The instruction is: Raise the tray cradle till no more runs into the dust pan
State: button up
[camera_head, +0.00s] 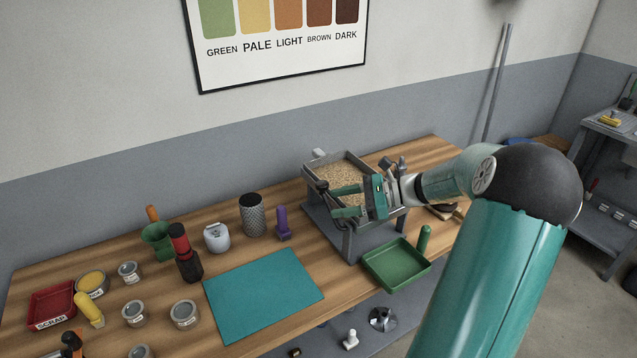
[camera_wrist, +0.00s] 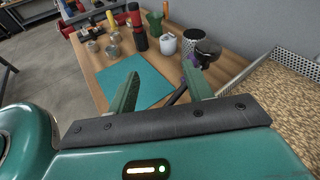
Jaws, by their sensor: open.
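The tray cradle (camera_head: 375,166) is a grey, open-topped tray on a grey stand, filled with tan grains. In the wrist view its perforated wall (camera_wrist: 298,63) and grains fill the right side. A dark lever with a rounded end (camera_wrist: 208,49) stands by its left side. The green dust pan (camera_head: 397,266), with an upright green handle, sits in front of the stand. No grains show clearly in it, and I see no stream. My gripper (camera_head: 333,202) is open at the cradle's front left, its green fingers apart. Part of the dark lever lies between them in the wrist view; contact cannot be told.
A teal mat (camera_head: 263,293) lies left of the stand. A purple-handled tool (camera_head: 282,223), a mesh cylinder (camera_head: 252,215), a white jug (camera_head: 217,237) and several tins stand farther left. A red scrap tray (camera_head: 52,305) is at the far left. A wall rises behind the bench.

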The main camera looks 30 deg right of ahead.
aim_at(322, 183)
jog(key=d+m+t, duration=0.1)
jog(key=d, duration=0.2)
jog(key=s+d+m+t, duration=0.1)
jog(key=d, duration=0.1)
jog(key=d+m+t, duration=0.1)
jog(key=d+t, duration=0.1)
jog(key=d, duration=0.1)
jog(key=shift+s+d+m, duration=0.3)
jog(key=shift+d, duration=0.05)
jog(key=x, duration=1.3)
jog(key=shift+w+a+r, duration=0.15)
jog(key=shift+w+r, duration=0.05)
grip_shut()
